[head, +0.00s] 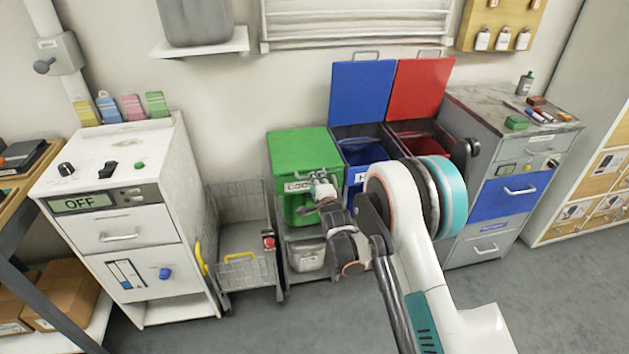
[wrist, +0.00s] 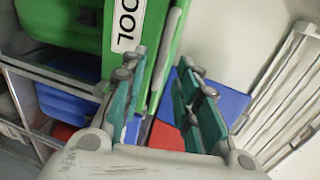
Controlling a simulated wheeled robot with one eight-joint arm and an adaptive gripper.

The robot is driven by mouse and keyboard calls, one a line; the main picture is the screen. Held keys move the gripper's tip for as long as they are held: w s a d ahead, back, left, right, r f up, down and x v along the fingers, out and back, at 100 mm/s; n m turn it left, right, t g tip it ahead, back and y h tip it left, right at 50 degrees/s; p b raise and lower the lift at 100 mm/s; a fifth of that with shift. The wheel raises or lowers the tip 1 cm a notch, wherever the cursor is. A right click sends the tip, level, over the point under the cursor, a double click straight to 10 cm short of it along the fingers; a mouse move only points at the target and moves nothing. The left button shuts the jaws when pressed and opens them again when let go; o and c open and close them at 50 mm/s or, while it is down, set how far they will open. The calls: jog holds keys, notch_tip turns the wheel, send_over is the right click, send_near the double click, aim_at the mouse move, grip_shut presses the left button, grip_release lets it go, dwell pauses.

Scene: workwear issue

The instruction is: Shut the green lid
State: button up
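The green lid (head: 303,150) lies flat over the green bin (head: 294,212), left of the blue and red ones, in the head view. A white label with dark letters is on its front edge. My gripper (head: 320,186) is at the front right of this lid, partly hiding the edge and the bin's front. In the wrist view the lid's green edge (wrist: 152,48) and a grey bar along it run down toward the gap between my fingers (wrist: 163,98). The fingers are apart with nothing clamped between them. I cannot tell whether they touch the lid.
The blue lid (head: 361,92) and red lid (head: 420,88) stand upright, open, behind their bins. A wire trolley (head: 240,236) and a white cabinet (head: 118,176) stand to the left. A grey cabinet with a blue drawer (head: 512,194) is to the right. Clear floor lies in front.

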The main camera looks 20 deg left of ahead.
jog(key=b+x, duration=0.1)
jog(key=x, duration=0.4)
grip_shut()
